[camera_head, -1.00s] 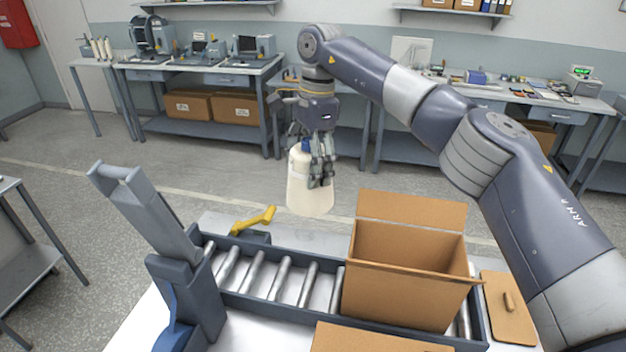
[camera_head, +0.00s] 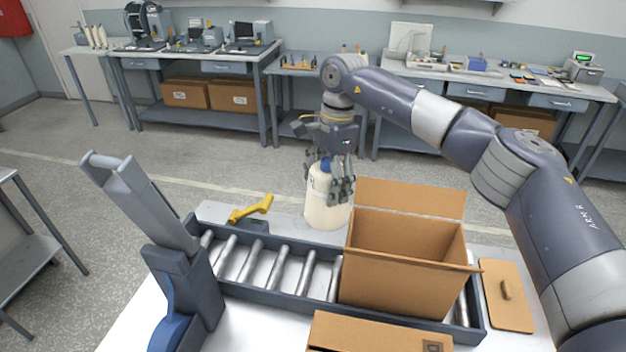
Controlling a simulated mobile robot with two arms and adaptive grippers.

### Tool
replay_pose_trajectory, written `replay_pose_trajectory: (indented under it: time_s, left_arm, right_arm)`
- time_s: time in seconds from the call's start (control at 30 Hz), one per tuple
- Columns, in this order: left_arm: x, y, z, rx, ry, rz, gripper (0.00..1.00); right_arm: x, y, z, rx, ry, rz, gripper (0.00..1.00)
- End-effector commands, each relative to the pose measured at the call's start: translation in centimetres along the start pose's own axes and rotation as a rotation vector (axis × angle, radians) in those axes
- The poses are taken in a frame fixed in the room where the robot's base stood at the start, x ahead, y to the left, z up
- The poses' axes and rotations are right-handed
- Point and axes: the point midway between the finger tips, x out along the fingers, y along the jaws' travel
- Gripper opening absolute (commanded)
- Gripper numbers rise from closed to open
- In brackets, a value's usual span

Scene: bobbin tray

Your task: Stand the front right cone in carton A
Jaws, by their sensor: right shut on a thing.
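A cream cone (camera_head: 326,206) with a blue top hangs upright in my right gripper (camera_head: 334,182), which is shut on its upper part. The cone is just left of the open carton (camera_head: 403,286) and behind the roller track; its base looks apart from the carton. The carton stands open on the rollers with its back flap up. I cannot read a letter on it. A second carton (camera_head: 378,336) at the bottom edge bears a dark printed mark and is cut off by the frame. My left gripper is not in view.
The roller track (camera_head: 268,299) has bare rollers left of the carton. A grey upright frame (camera_head: 140,205) stands at its left end. A yellow handle (camera_head: 252,209) sits behind the track. A brown board with a peg (camera_head: 507,296) lies right of the carton.

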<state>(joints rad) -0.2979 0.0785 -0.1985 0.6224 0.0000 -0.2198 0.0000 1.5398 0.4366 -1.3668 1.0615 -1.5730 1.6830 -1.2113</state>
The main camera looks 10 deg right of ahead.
Motion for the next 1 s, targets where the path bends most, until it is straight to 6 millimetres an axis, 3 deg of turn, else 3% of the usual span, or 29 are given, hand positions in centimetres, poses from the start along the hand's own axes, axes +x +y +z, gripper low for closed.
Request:
replay_pose_trajectory:
  time_s: [1.0]
  left_arm:
    - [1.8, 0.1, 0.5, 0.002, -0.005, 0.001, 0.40]
  right_arm:
    - [-0.8, 8.1, -9.2, 0.002, 0.000, -0.002, 0.39]
